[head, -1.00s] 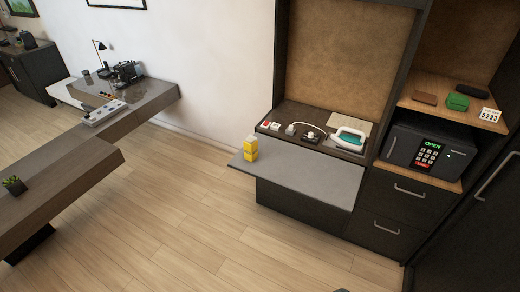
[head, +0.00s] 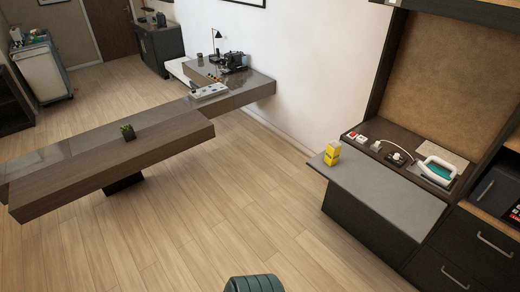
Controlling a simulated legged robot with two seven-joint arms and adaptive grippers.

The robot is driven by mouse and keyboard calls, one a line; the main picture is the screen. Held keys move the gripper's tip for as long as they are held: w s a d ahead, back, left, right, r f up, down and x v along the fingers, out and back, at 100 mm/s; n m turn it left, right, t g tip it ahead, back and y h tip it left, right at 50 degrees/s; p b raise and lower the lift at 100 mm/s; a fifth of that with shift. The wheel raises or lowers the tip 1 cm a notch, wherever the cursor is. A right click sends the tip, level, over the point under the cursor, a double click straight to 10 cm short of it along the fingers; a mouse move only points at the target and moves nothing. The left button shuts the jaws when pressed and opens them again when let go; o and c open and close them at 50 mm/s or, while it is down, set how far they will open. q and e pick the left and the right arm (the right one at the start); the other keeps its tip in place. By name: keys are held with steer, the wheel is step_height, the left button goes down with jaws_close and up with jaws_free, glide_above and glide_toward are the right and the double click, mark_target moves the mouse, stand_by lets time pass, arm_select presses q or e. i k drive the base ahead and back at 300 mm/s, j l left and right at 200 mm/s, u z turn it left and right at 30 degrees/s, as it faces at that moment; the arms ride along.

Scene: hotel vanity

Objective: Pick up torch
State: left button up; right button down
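A small upright yellow object (head: 332,153) with a paler top stands on the grey pull-out shelf (head: 385,203), near its left back corner. It is too small to tell whether it is the torch. I see nothing else that is clearly a torch. Neither of my grippers shows in the head view.
An iron (head: 438,169) and small items lie on the dark counter behind the shelf. A safe (head: 499,190) stands at the right edge. A long brown table (head: 110,165) with a plant (head: 128,131) crosses the left. The wooden floor (head: 230,210) between is clear.

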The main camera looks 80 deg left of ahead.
mark_target(334, 147)
steer(key=u, duration=0.4)
steer(key=l+u, duration=0.1)
steer(key=u, duration=0.35)
steer(key=k+u, duration=0.1)
steer(key=u, duration=0.3)
steer(key=l+u, duration=0.1)
steer(key=u, duration=0.3)
